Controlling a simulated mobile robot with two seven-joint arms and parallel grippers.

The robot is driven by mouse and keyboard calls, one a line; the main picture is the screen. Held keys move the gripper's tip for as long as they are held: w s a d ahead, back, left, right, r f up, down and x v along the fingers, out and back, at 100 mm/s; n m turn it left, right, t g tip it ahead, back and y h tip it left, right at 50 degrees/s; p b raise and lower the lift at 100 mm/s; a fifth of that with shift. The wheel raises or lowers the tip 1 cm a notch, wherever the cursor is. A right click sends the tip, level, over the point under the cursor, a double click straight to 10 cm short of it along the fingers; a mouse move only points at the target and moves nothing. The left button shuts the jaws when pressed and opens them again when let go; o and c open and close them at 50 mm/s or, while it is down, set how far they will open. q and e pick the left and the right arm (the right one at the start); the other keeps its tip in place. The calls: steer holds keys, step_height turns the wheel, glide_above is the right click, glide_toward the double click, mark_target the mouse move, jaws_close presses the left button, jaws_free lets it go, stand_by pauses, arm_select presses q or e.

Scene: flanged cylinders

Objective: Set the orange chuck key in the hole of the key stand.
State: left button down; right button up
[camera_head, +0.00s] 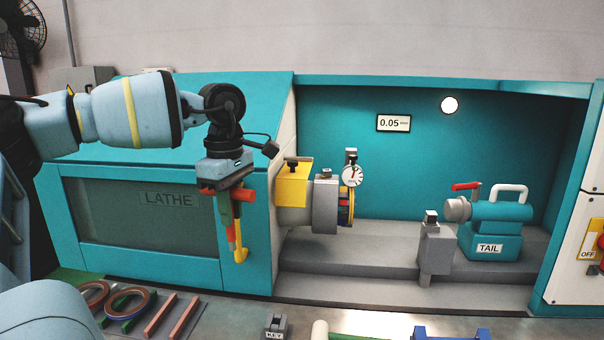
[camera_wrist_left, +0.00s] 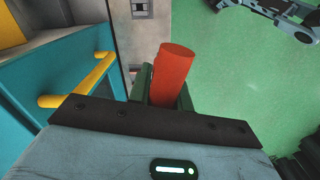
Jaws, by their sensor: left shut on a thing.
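The orange chuck key shows in the head view (camera_head: 243,195) as an orange-red bar with a crosswise part. My left gripper (camera_head: 229,203) is shut on it and holds it in the air in front of the lathe's left cabinet. In the left wrist view the key's round orange end (camera_wrist_left: 173,80) stands out between the green fingers. The key stand (camera_head: 275,326) is a small grey block marked KEY at the bottom edge of the head view, lower and to the right of the gripper. Its hole is too small to make out. My right gripper is not in view.
A yellow handle (camera_head: 240,252) on the teal lathe (camera_head: 258,240) is close to the held key in the picture. Brown rings (camera_head: 130,303) and bars lie at lower left. A blue item (camera_head: 450,333) is at the bottom right. Bare bench shows right of the bars.

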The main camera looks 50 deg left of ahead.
arm_select(q)
steer(key=s+d+f+m, duration=0.1)
steer(key=d+f+m, duration=0.25)
steer(key=f, duration=0.55)
steer(key=d+f+m, duration=0.3)
steer(key=f+m, duration=0.2)
steer(key=f, duration=0.5)
steer(key=w+d+f+m, duration=0.1)
steer(key=d+f+m, duration=0.1)
steer(key=d+m, duration=0.5)
steer(key=w+d+f+m, duration=0.1)
steer(key=d+m, duration=0.6)
steer(key=d, duration=0.9)
steer(key=shift+w+d+f+m, duration=0.15)
steer(key=shift+w+f+m, duration=0.2)
steer(key=shift+f, duration=0.5)
